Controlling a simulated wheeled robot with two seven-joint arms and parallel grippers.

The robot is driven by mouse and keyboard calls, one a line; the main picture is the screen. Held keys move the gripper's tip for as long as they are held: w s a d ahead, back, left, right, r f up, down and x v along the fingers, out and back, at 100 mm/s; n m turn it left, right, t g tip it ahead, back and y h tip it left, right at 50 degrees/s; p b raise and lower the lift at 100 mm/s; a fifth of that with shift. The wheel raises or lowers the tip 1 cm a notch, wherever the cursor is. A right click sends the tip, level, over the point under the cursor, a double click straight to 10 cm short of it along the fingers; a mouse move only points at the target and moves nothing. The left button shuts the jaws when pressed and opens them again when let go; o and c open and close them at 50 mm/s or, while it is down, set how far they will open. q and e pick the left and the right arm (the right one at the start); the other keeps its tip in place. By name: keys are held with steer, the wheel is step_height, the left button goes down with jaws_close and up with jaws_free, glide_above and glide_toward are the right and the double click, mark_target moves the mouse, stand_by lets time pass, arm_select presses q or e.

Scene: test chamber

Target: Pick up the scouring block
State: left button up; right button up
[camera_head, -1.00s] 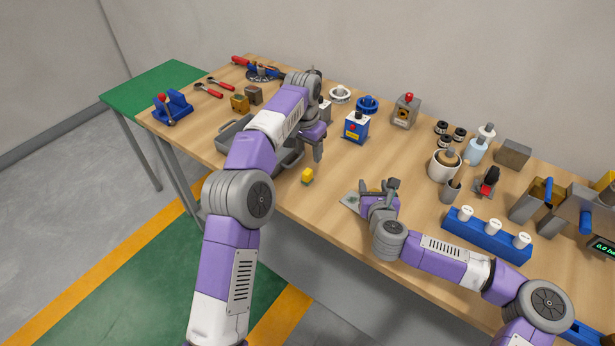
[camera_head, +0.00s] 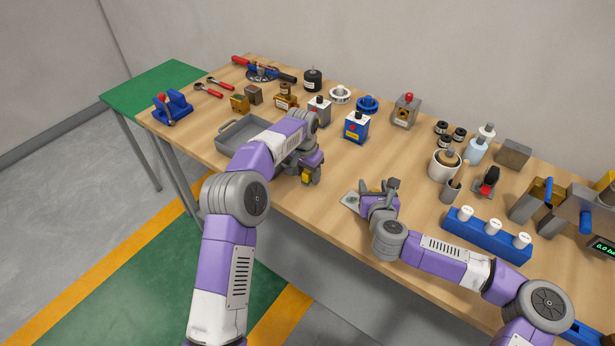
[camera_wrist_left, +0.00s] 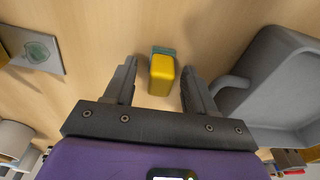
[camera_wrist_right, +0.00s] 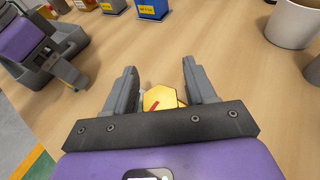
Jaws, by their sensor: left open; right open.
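The scouring block is yellow with a green face (camera_wrist_left: 162,74). It lies on the table, and part of it shows in the head view (camera_head: 306,177). My left gripper (camera_head: 309,170) is open and low over the table at the block. In the left wrist view its fingers (camera_wrist_left: 159,70) stand on either side of the block, with a gap on both sides. My right gripper (camera_head: 377,198) is open farther right. A yellow piece with a red mark (camera_wrist_right: 158,98) shows between its fingers; I cannot tell whether they touch it.
A grey tray (camera_head: 222,141) lies left of my left gripper, close to its finger. A flat plate with a green mark (camera_head: 350,201) lies beside my right gripper. A blue rack with white-topped pieces (camera_head: 487,241) is at right. Blue and grey boxes (camera_head: 356,128) stand behind.

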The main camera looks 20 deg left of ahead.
arm_select(q)
steer(key=shift+c, duration=0.4)
jaws_close()
steer(key=shift+r, duration=0.15)
step_height(320, 180, up, 10)
steer(key=shift+f, duration=0.1)
